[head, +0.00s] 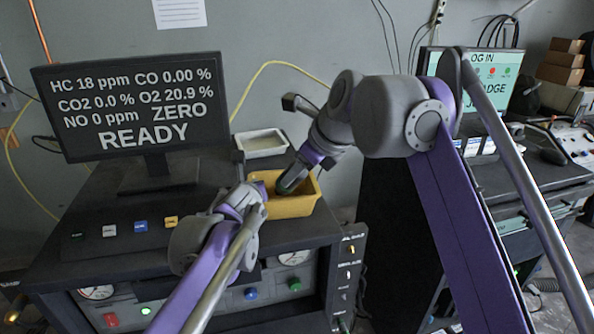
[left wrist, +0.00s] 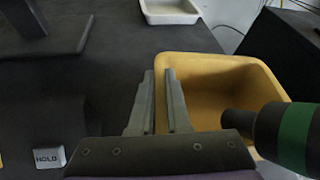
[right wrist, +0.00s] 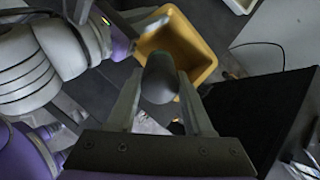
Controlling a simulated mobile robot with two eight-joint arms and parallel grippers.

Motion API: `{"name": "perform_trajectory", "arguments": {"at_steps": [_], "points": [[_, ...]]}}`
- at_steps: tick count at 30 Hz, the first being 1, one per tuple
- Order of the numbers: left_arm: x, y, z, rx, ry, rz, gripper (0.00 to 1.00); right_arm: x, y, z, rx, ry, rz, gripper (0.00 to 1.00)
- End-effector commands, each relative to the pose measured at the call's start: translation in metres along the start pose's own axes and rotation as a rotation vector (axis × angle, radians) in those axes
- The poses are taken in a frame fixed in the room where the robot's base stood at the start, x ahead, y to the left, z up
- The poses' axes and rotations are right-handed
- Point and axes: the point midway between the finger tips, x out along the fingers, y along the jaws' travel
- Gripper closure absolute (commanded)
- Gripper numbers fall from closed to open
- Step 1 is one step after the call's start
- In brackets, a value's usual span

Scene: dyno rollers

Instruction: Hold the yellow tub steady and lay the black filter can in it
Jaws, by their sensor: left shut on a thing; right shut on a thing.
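The yellow tub (head: 293,208) stands on the dark bench top, open side up. My left gripper (head: 258,190) is shut on the tub's left wall; its two fingers (left wrist: 160,103) show at that wall in the left wrist view. My right gripper (head: 302,170) is shut on the black filter can (right wrist: 160,80), which has a green band (left wrist: 295,137). The can is tilted, its lower end at the tub's opening. The fingers hide part of it, and I cannot tell whether it touches the tub.
A white tray (head: 262,143) stands behind the tub. A monitor (head: 135,105) reading READY stands at the left, with small labelled keys (head: 140,226) in front. A second dark cabinet with a screen (head: 495,82) is at the right.

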Motion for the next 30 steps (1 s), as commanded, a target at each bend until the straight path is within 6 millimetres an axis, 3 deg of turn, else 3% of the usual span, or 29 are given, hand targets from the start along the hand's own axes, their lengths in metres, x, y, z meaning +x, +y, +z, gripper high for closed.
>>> {"name": "perform_trajectory", "arguments": {"at_steps": [23,30], "points": [[0.0,0.0,0.0,0.0,0.0,0.0,1.0,0.061,-0.034,0.02,0.0,-0.002,0.001,1.0],[0.0,0.0,0.0,0.0,0.0,0.0,1.0,0.072,-0.031,0.011,0.0,-0.001,0.001,1.0]]}}
